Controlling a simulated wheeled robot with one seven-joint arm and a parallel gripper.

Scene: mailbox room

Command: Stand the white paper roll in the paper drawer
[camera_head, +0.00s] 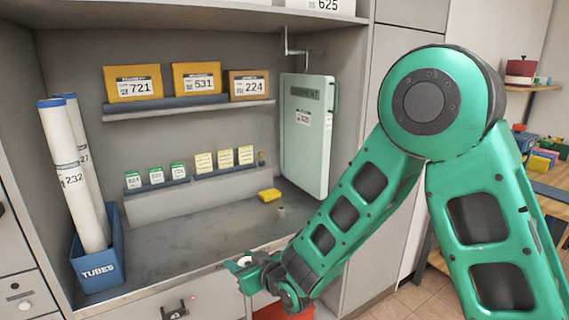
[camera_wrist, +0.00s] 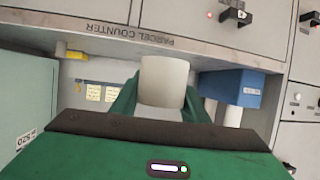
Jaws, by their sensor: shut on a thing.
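My gripper (camera_head: 243,264) is in front of the counter's front edge. In the wrist view the green fingers (camera_wrist: 160,103) are shut on a white paper roll (camera_wrist: 163,80), one finger on each side of it. In the head view only a small pale part of the roll (camera_head: 243,261) shows at the fingers. A drawer front (camera_head: 140,310) with a dark handle and a red light is below the counter, left of my gripper. It looks shut, and its handle also shows in the wrist view (camera_wrist: 235,15). I cannot read any label naming it the paper drawer.
A blue TUBES bin (camera_head: 98,260) with tall white tubes stands at the counter's left. The middle of the counter (camera_head: 190,235) is clear.

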